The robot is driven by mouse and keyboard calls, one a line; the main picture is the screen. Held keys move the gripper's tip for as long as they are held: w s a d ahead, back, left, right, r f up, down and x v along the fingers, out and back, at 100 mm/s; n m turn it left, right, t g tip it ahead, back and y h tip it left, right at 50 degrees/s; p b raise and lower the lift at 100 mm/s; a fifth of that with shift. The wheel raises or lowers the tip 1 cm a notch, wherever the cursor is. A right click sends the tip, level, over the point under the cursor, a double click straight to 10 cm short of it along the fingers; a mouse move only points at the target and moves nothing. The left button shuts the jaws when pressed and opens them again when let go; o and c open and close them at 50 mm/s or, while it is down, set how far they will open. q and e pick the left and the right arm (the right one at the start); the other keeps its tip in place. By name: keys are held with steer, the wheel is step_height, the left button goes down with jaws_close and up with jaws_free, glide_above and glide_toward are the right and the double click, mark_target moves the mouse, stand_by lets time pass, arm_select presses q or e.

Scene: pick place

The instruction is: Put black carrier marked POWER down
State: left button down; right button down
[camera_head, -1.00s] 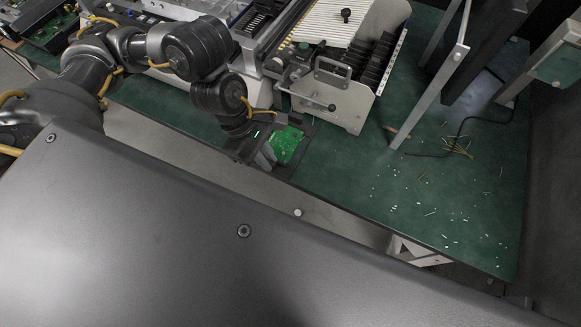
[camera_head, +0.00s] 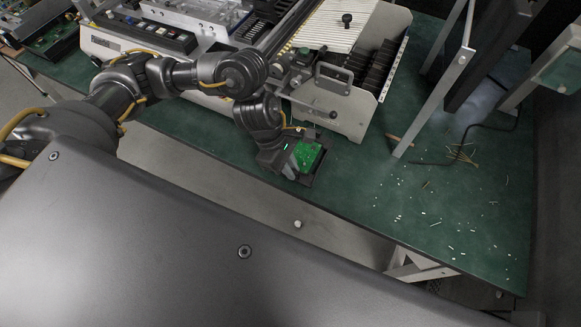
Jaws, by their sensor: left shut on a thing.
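My left gripper (camera_head: 289,160) reaches in from the left and is shut on a black carrier (camera_head: 318,169). A green circuit board (camera_head: 308,154) lies in the carrier. The carrier is at the front part of the green table top (camera_head: 365,190), in front of the grey machine. I cannot tell whether it touches the table or hangs just above it. The POWER marking cannot be read at this size. The fingertips are partly hidden by the gripper body and the carrier. My right gripper is not in view.
The grey machine (camera_head: 345,112) with a handle and black slots stands just behind the carrier. A metal post (camera_head: 432,104) rises from the table at the right. A cable and scattered small bits (camera_head: 445,215) lie there.

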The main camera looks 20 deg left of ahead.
arm_select(q)
steer(key=shift+f, duration=0.7)
steer(key=shift+f, duration=0.15)
steer(key=c, duration=1.5)
jaws_free()
steer(key=shift+o, duration=0.2)
